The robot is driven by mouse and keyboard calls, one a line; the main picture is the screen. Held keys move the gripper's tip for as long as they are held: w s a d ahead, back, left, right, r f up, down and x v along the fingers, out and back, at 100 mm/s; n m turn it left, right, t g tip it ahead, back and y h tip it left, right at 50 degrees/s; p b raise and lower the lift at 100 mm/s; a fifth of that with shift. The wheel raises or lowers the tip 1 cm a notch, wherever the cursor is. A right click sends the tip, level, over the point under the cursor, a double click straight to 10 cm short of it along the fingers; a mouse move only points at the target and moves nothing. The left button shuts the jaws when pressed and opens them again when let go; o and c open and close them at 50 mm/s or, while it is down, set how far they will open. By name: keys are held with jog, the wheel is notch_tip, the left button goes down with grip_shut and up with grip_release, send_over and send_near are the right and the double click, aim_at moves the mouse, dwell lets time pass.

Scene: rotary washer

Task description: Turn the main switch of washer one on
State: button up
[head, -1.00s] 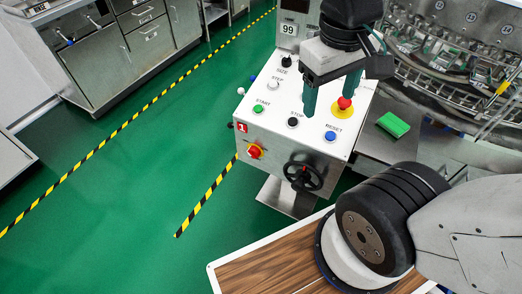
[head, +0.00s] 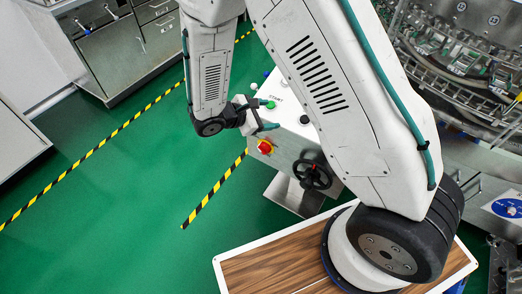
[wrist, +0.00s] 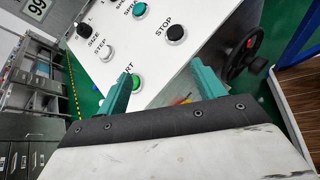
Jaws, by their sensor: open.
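The main switch (head: 265,146) is a red knob on a yellow plate, on the front face of the white control box (head: 290,153). In the wrist view only a bit of its yellow and red (wrist: 183,101) shows, beside the right finger; the rest is hidden. My gripper (head: 275,115) is open and empty, with two green fingers. It is tilted, at the box's front left side, just above the switch in the head view. In the wrist view its fingers (wrist: 165,72) stand apart before the box. I cannot tell whether they touch it.
A black handwheel (head: 312,174) sticks out right of the switch. The green START button (head: 271,104) and the black STOP button (wrist: 175,33) are on the sloped top. The green floor to the left is clear. A wood-topped surface (head: 270,275) lies in front.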

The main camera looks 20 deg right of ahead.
jog(key=a+f+n+t, duration=0.3)
jog(key=f+n, duration=0.1)
jog(key=f, duration=0.5)
jog(key=n+t+y, duration=0.2)
jog(key=n, duration=0.3)
send_near(263, 149)
jog(key=x, duration=0.8)
jog(key=shift+w+d+f, duration=0.15)
jog(key=shift+w, duration=0.1)
jog(key=c, duration=0.9)
